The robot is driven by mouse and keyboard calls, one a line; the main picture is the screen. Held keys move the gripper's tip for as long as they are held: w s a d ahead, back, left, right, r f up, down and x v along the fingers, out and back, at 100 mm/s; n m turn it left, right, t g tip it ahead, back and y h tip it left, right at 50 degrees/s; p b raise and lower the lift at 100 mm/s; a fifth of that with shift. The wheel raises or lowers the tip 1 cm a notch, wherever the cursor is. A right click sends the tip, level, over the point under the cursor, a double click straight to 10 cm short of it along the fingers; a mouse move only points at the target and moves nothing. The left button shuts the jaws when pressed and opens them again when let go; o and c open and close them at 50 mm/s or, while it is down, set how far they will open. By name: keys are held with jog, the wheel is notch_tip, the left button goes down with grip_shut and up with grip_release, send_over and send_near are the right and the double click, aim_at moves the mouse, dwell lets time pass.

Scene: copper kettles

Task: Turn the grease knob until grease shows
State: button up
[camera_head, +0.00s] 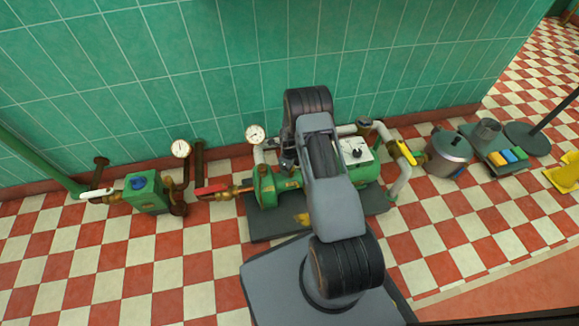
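A green pump set (264,188) stands on a dark base plate (262,226) against the tiled wall. A white control box (357,151) with a small dark knob sits on its right part. I cannot tell whether that is the grease knob; no other grease knob can be made out, and no grease shows. My grey arm rises in front of the pump and covers its middle. My gripper cannot be made out; it seems hidden behind my arm, so its distance to the pump does not show.
Left of the pump are a red-handled valve (211,190), a gauge (181,149) and a green filter box (147,192). A yellow-handled valve (406,153) and a metal pot (448,153) stand right. A yellow object (564,172) lies far right. Checkered floor is clear at front left.

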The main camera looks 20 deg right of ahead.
notch_tip(320, 180, up, 14)
jog(key=p, duration=0.5)
dwell(0.6)
